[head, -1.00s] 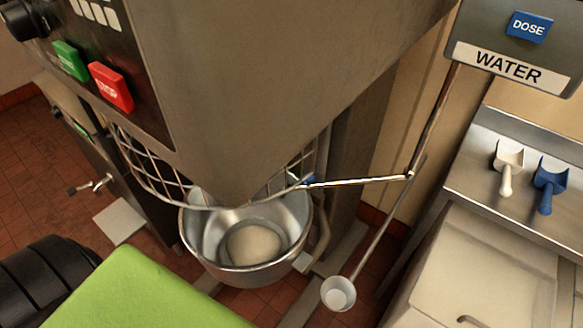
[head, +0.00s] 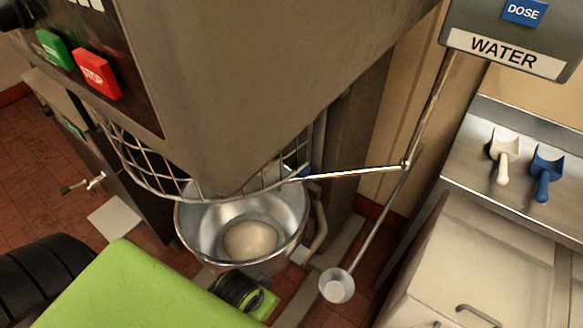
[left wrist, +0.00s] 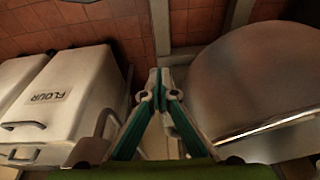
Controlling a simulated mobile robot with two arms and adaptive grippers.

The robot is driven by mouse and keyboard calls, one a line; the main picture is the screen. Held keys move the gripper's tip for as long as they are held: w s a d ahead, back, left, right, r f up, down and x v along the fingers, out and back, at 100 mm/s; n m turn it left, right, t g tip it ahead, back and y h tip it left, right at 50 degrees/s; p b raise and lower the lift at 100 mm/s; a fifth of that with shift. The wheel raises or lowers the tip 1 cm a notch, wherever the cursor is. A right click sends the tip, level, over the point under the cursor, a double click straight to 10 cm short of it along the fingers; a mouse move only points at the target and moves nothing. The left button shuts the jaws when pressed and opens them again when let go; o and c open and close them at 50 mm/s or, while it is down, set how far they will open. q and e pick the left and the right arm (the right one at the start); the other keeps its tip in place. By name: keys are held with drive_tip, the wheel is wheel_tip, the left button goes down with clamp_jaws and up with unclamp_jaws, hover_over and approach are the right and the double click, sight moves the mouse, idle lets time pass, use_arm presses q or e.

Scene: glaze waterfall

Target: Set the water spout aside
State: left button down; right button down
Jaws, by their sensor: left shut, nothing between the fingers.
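The water spout (head: 360,173) is a thin metal pipe. A pale dough lump (head: 250,240) lies in the bowl. My left gripper (left wrist: 160,76) is shut and empty in the left wrist view, beside the rounded metal bowl (left wrist: 255,75). In the head view only a black and green part of my left arm shows in front of the bowl; the fingers do not show. My right gripper is not in view.
A small cup (head: 336,286) hangs on a rod below the spout joint. The wire guard (head: 150,180) and mixer housing stand close left of the spout. The WATER box (head: 505,52) is above right. A counter (head: 470,170) holds a white scoop (head: 502,160) and a blue scoop (head: 545,175).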

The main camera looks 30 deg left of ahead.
use_arm(q)
drive_tip(key=w+r+n+t+h, duration=0.3)
drive_tip(key=w+r+n+t, duration=0.5)
drive_tip(key=w+r, duration=0.55)
drive_tip(key=w+a+r+n+t, duration=0.4)
drive_tip(key=a+r+n+t, duration=0.3)
drive_tip(key=a+r+n, duration=0.1)
drive_tip(key=w+d+p, duration=0.1)
drive_tip(key=w+p, duration=0.1)
drive_tip(key=w, duration=0.7)
drive_tip(key=shift+w+r+n+y, duration=0.2)
drive_tip(key=shift+n+y, duration=0.1)
drive_tip(key=shift+s, duration=0.1)
